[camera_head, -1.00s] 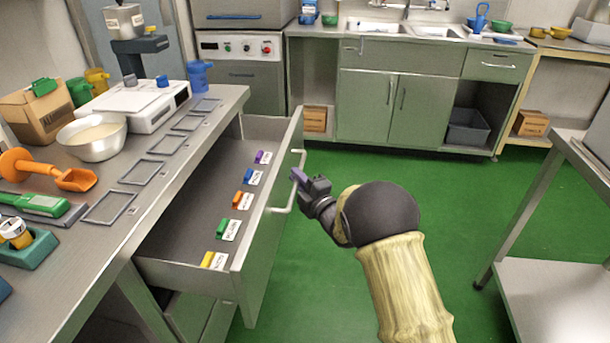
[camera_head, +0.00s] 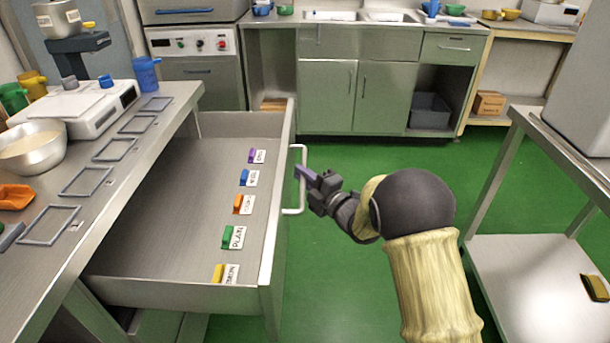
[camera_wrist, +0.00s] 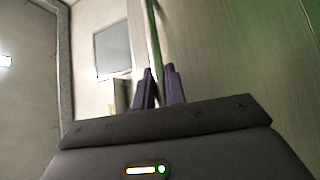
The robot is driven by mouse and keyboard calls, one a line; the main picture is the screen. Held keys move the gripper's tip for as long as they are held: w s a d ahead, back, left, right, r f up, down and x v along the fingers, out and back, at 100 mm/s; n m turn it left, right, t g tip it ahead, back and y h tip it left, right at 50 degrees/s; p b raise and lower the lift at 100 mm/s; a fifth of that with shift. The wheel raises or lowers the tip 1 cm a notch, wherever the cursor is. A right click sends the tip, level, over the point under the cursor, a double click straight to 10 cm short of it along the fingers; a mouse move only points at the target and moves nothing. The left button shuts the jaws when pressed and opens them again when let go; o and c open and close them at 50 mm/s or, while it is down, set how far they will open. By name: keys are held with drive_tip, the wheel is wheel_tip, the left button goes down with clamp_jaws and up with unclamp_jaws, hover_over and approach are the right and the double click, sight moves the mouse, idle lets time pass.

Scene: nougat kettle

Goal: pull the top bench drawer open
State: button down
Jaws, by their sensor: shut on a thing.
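The top bench drawer (camera_head: 185,293) is pulled well out from under the steel bench on the left in the head view. Its white bar handle (camera_head: 303,178) stands off the drawer's front panel. My gripper (camera_head: 301,173) is at the handle's upright bar, its purple fingers shut on it. The wrist view shows the two fingers (camera_wrist: 159,88) close together in front of a greenish panel; the handle itself is hard to make out there. Inside the drawer lies a row of several coloured clips with labels, such as a green one (camera_head: 228,237) and a yellow one (camera_head: 219,273).
The bench top (camera_head: 111,191) holds a metal bowl (camera_head: 30,150), a white scale (camera_head: 85,110) and several empty frames. A steel table (camera_head: 535,270) stands at the right. Green floor (camera_head: 400,160) lies open between drawer, sink cabinets and table.

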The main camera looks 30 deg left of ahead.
drive_tip(key=shift+f, duration=0.15)
drive_tip(key=c, duration=1.5)
unclamp_jaws()
drive_tip(key=shift+o, duration=0.2)
drive_tip(key=shift+d, duration=0.1)
drive_tip(key=p+v, duration=0.1)
drive_tip(key=v, duration=1.6)
drive_tip(key=shift+d, duration=0.1)
